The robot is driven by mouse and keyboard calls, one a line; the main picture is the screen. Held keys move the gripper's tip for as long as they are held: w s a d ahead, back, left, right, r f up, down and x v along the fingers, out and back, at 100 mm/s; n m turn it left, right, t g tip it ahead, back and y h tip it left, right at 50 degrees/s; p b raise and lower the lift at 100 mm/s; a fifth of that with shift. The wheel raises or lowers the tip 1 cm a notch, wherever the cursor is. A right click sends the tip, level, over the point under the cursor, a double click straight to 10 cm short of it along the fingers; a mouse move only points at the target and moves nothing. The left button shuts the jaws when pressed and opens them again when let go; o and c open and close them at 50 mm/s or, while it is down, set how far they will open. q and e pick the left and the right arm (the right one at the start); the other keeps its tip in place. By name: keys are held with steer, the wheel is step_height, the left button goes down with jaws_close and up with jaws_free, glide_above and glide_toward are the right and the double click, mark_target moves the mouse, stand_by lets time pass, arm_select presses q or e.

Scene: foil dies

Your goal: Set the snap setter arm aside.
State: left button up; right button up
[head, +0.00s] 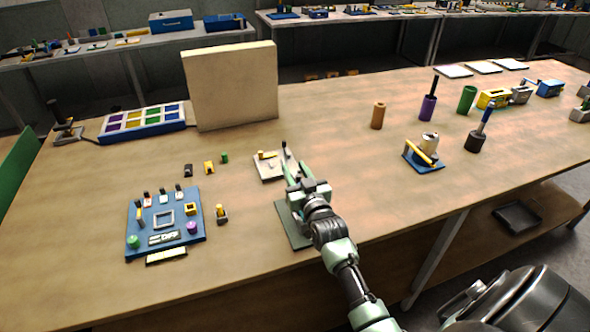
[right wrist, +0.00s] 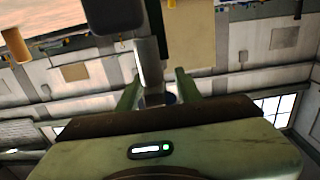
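My right gripper (head: 296,168) is over the front middle of the bench, above the dark green mat (head: 292,236). Its two green fingers (right wrist: 157,84) stand apart in the right wrist view. A grey metal bar with a dark block at its end (right wrist: 150,62), perhaps the snap setter arm, lies between them. A gap shows on the bar's right side, so I see no grip on it. In the head view a small dark upright piece (head: 285,148) shows just beyond the fingertips. My gripper hides most of what is under it. My left gripper is not in view.
A pale plate with small parts (head: 267,169) lies just left of my gripper. A blue board with small parts (head: 157,209) is further left. A cream panel (head: 231,86) stands behind. A blue base with a yellow lever (head: 428,165) stands right. The bench between is clear.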

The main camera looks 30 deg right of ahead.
jaws_close()
stand_by(1.5)
